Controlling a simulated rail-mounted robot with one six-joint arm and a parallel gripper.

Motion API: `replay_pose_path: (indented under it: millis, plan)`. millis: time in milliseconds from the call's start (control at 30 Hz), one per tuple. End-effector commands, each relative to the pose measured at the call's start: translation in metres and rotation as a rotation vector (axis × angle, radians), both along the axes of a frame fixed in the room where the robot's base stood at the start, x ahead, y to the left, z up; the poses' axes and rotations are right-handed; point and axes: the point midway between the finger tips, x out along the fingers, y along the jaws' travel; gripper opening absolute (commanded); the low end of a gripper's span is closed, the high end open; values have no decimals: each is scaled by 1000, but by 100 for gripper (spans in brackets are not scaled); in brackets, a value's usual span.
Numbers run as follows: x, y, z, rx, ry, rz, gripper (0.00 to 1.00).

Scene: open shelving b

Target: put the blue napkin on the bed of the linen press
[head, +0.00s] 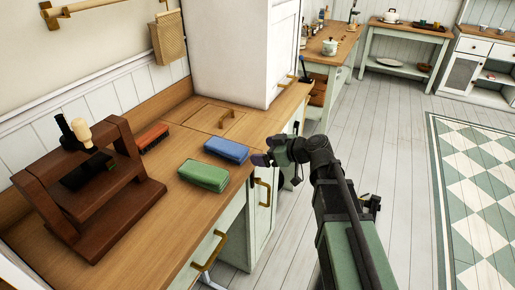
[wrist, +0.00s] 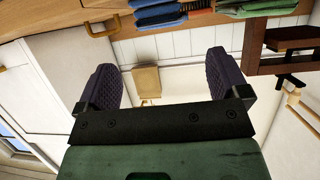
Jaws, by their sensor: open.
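The blue napkin (head: 227,150) lies folded on the wooden counter near its front edge, and it also shows at the top of the wrist view (wrist: 158,14). The linen press (head: 118,190) is a dark wooden frame with a base at the left of the counter. Its bed lies inside the frame, partly hidden by the uprights and a dark plate. Part of the press shows at the right of the wrist view (wrist: 254,45). My gripper (head: 266,152) is open and empty, just right of the blue napkin and apart from it, beside the counter's front edge.
A folded green napkin (head: 203,176) lies between the blue napkin and the press. A red-orange brush-like block (head: 153,136) lies behind it. A tall white cabinet (head: 243,50) stands at the counter's back. Brass handles (head: 209,251) stick out from the front. The floor to the right is clear.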

Motion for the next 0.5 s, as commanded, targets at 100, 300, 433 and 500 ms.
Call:
replay_pose_path:
  millis: [100,300,433,500]
  plan:
    - [-17,0,-15,-39,106,-7,93]
    - [-118,-41,-88,-353,761,-326,93]
    - [-168,-86,-106,-536,1018,-712,93]
    - [-179,-99,-107,-577,1063,-837,93]
